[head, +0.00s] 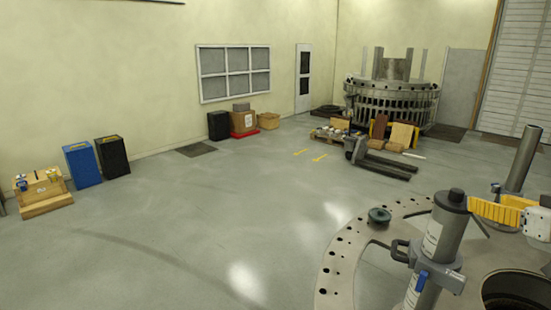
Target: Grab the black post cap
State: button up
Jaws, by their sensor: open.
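The black post cap (457,196) sits on top of an upright grey post (440,238) at the lower right of the head view. My gripper (481,206) comes in from the right edge, with yellow ridged fingers and a white body. It is open. Its fingertips are just right of the cap, at about its height in the picture. I cannot tell whether they touch the cap or stand apart from it in depth. The far finger is mostly hidden. Nothing shows between the fingers.
The post stands on a round metal plate (337,262) with holes, with a dark opening (515,292) at right. Another grey post (522,160) stands behind. A pallet jack (380,160) is farther back.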

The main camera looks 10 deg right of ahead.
aim_at(459, 192)
jog(key=p+x, duration=0.1)
jog(key=x, duration=0.9)
jog(key=shift+w+a+r, duration=0.1)
jog(key=shift+a+r, duration=0.05)
jog(key=shift+r, duration=0.05)
jog(key=shift+w+f, duration=0.1)
jog(key=shift+w, duration=0.2)
jog(key=shift+s, duration=0.15)
jog(key=shift+c, duration=1.2)
grip_shut()
